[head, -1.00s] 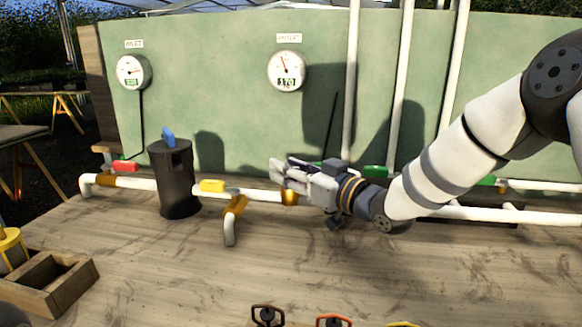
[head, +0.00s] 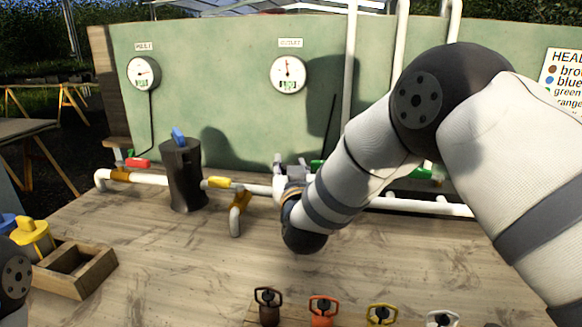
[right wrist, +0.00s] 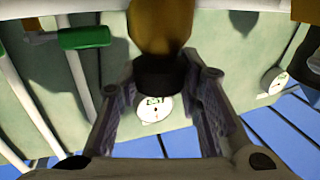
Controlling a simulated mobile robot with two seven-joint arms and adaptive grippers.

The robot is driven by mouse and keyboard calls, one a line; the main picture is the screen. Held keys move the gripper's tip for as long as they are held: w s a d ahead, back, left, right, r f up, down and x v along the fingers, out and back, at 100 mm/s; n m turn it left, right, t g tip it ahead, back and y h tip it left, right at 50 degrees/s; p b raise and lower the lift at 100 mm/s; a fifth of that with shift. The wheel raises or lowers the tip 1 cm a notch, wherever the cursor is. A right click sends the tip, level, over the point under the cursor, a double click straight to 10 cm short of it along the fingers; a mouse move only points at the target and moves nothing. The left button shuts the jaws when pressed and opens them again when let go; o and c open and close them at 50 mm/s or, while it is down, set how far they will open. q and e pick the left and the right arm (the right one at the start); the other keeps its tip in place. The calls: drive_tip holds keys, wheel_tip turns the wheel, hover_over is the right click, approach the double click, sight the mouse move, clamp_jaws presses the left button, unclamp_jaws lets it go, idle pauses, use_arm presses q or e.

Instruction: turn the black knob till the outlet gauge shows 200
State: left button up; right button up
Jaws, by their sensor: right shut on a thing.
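The black knob (right wrist: 160,76) sits under a brass body (right wrist: 160,25) in the right wrist view. My right gripper (right wrist: 162,95) has its two fingers on either side of the knob and is shut on it. In the head view this gripper (head: 290,172) is at the pipe, partly hidden by my own arm, and the knob is hidden. The outlet gauge (head: 289,74) hangs on the green board, its needle pointing about straight up; its digits are too blurred to read surely. It also shows in the right wrist view (right wrist: 153,107). My left gripper is out of view.
The inlet gauge (head: 143,74) is at the left of the board. A wooden box (head: 95,285) is at left.

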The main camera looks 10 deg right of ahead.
drive_tip(key=shift+h, duration=0.4)
drive_tip(key=o, duration=1.2)
drive_tip(key=shift+c, duration=0.2)
wheel_tip(320, 180, up, 10)
